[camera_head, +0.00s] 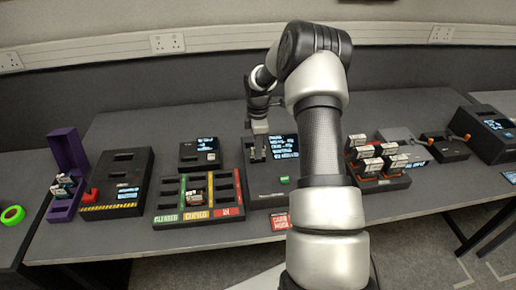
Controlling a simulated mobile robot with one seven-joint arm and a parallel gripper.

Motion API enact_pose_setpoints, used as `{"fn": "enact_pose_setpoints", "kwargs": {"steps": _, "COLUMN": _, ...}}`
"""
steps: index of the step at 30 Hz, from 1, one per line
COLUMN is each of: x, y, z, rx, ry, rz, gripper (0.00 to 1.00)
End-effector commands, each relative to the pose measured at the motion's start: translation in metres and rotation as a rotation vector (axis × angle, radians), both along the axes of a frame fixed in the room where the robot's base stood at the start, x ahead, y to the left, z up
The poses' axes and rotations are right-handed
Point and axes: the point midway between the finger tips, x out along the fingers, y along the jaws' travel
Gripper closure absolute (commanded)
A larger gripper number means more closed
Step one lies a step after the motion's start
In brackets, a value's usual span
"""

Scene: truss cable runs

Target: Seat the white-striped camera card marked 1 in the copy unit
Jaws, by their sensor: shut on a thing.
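The copy unit (268,186) is a dark box in the middle of the table, with a lit text screen and a small green light. My gripper (258,156) points down at the left part of this unit, beside its screen. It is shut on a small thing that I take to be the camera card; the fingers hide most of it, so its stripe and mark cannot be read. I cannot tell whether the card touches the slot.
A sorting tray (162,218) with green, yellow and red lanes holds a card (194,198). A rack (396,183) of white-topped cards stands at right. A black-and-yellow box (142,174) and purple holder (66,150) stand left. My arm hides part of the table.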

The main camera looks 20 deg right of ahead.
Motion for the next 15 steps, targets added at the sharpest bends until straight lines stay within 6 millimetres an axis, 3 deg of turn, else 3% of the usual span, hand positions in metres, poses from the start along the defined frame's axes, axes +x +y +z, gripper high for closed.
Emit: {"fn": "enact_pose_setpoints", "kwargs": {"steps": 15, "x": 0.0, "y": 0.0, "z": -0.0041, "rx": 0.0, "ry": 0.0, "rz": 0.0, "gripper": 1.0}}
